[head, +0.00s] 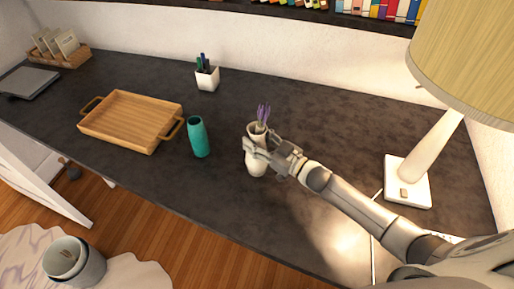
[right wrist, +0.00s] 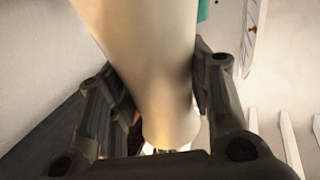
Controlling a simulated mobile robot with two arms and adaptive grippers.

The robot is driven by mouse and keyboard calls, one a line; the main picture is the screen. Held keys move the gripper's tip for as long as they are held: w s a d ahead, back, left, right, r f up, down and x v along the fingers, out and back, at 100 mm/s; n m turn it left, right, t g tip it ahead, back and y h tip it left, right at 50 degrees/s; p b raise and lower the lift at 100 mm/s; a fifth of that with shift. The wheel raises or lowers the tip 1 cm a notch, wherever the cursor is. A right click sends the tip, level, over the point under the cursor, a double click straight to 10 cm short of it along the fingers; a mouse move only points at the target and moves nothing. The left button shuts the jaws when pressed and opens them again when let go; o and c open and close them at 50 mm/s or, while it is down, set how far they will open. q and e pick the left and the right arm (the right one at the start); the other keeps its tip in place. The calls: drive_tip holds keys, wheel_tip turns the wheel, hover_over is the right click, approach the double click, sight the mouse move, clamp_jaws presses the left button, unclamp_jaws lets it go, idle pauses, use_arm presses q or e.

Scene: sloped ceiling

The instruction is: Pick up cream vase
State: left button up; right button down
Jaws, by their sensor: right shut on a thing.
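The cream vase (head: 257,166) stands upright on the dark desk in the head view, with purple flowers (head: 263,115) in its top. My right gripper (head: 254,147) reaches in from the right and is shut on the vase's body, hiding part of it. In the right wrist view the vase (right wrist: 150,60) fills the middle, with a dark finger of my right gripper (right wrist: 155,100) against each side. From the head view I cannot tell whether the vase's base touches the desk. My left gripper is not in view.
A teal vase (head: 198,138) stands just left of the cream vase. Further left is a wooden tray (head: 131,120); behind is a white pen cup (head: 207,79). A lamp (head: 408,181) stands at right. The dark desk (head: 320,120) is clear behind my gripper.

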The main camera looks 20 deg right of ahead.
drive_tip(key=shift+r, duration=0.25)
